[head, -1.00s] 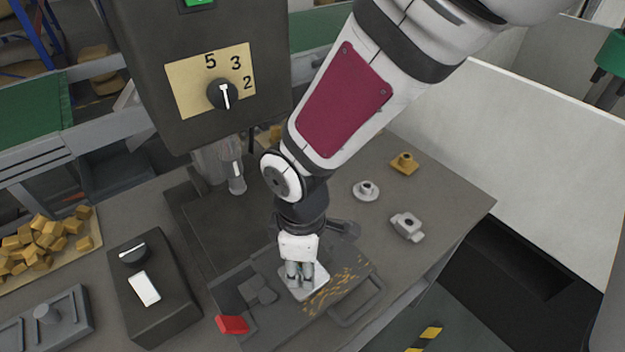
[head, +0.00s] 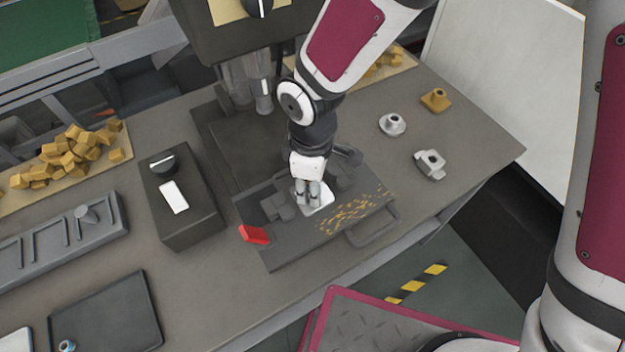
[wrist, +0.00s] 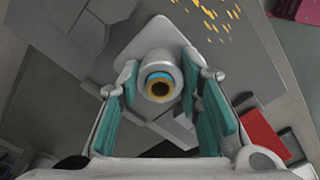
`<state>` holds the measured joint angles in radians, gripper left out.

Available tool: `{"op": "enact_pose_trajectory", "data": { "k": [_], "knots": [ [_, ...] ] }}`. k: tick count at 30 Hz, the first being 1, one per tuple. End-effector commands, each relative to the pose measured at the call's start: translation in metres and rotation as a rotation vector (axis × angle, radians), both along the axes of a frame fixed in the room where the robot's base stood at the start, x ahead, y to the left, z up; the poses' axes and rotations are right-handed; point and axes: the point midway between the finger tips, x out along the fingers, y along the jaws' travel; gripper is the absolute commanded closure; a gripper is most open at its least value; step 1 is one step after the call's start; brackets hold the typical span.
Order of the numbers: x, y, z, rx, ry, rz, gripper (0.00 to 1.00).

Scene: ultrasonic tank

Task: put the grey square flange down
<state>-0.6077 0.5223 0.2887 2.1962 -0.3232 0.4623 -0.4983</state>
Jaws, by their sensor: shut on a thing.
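The grey square flange (head: 322,203) is a pale plate with a round boss. In the wrist view the flange (wrist: 165,43) shows its boss, with a blue ring and dark bore, between the teal finger pads. My gripper (head: 307,193) points down and is shut on that boss; it also shows in the wrist view (wrist: 160,85). The flange is over the dark tool plate (head: 285,248) below the machine, beside the clamp blocks. Whether its underside touches is hidden.
A red block (head: 254,234) sits at the plate's left, and yellow chips (head: 352,212) lie to the right of the flange. A round flange (head: 392,125), a brass flange (head: 436,100) and another grey part (head: 430,164) stand at the right. A switch box (head: 190,215) stands left.

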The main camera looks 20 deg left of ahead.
Motion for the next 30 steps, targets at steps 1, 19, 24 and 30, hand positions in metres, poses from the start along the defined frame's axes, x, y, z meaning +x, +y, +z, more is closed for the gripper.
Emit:
{"op": "enact_pose_trajectory", "data": {
  "k": [1,19,24,30],
  "knots": [
    [0.000,0.000,-0.001,0.000,0.000,0.000,0.61],
    [0.002,0.000,0.023,0.003,-0.003,-0.002,0.48],
    [0.002,0.000,0.059,0.004,-0.005,-0.002,0.48],
    [0.002,0.000,0.097,0.002,-0.004,-0.002,0.48]
  ]
}}
